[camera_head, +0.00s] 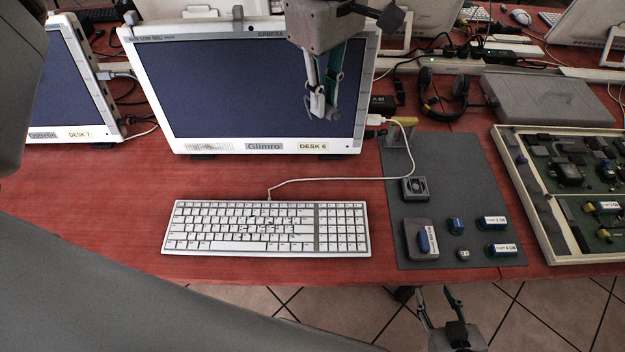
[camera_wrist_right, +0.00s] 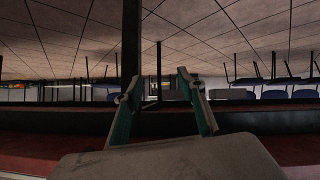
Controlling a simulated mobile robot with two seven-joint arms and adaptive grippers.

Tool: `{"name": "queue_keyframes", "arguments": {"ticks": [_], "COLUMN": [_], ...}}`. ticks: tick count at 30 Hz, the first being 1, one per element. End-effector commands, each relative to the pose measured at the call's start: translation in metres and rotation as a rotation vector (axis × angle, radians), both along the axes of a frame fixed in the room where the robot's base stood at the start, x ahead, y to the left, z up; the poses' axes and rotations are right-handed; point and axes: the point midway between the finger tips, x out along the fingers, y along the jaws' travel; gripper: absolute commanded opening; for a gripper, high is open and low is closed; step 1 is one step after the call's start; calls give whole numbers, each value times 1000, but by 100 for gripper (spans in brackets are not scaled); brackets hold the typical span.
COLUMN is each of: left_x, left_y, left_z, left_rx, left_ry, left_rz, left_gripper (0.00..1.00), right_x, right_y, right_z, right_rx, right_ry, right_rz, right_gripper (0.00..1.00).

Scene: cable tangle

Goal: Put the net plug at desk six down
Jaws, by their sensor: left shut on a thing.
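My left gripper (camera_head: 325,112) hangs from above in front of the right part of the desk six monitor (camera_head: 240,85). Its fingers are closed together on a small thing, which I take to be the net plug; the fingers hide it almost wholly, and no cable from it can be made out. The "DESK 6" label (camera_head: 312,146) is on the monitor's lower edge. My right gripper (camera_head: 434,290) is below the table's front edge, over the floor. It is open and empty, and its spread fingers also show in the right wrist view (camera_wrist_right: 155,85).
A white keyboard (camera_head: 267,228) lies before the monitor, its cable running right. A grey mat (camera_head: 440,180) holds a small dark box (camera_head: 414,188) and several labelled parts. A tray of circuit boards (camera_head: 535,200) stands at right. Red table is bare left of the keyboard.

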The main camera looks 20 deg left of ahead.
Motion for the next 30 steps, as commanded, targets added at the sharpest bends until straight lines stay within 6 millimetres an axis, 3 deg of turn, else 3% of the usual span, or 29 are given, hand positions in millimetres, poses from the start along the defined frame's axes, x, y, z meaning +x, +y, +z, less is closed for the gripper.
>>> {"name": "queue_keyframes", "arguments": {"ticks": [9,19,23,30], "left_x": [0,0,-1,-2], "left_y": [14,20,21,21], "left_z": [-9,-19,-41,-100], "left_rx": [1,1,-1,-2], "left_ry": [2,3,9,10], "left_rz": [-544,-805,-815,-813], "left_gripper": [0,0,0,0], "right_x": [-9,-16,-17,-12], "right_y": [4,5,5,2], "right_z": [-7,-11,-15,-17], "right_rx": [11,16,16,6], "right_ry": [23,38,40,31], "right_rz": [0,1,1,1], "right_gripper": [40,40,40,40]}}
